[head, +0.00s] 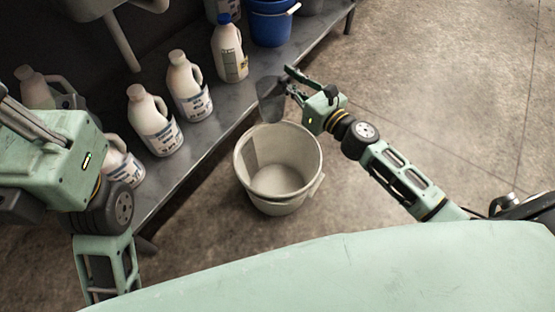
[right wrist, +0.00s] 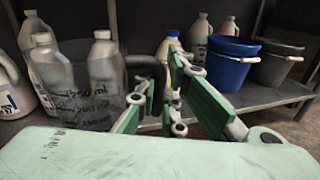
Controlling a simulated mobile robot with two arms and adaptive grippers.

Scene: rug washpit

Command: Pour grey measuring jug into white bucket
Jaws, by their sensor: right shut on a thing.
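The grey measuring jug (head: 271,98) is translucent and dark. My right gripper (head: 293,88) is shut on its handle. The jug hangs near the far rim of the white bucket in the head view, and I cannot tell its exact height. In the right wrist view the jug (right wrist: 90,98) shows dark markings and looks roughly upright; its contents are not clear. The white bucket (head: 296,152) stands upright on the floor and looks empty inside. My left gripper (head: 15,115) is at the left edge, partly out of frame, with its fingertips unclear.
Several white bottles (head: 188,88) stand on a low metal shelf (head: 212,128) left of the bucket. A blue-capped bottle (head: 229,52) and a blue bucket (head: 270,22) stand farther back on it. The concrete floor (head: 440,90) to the right is clear.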

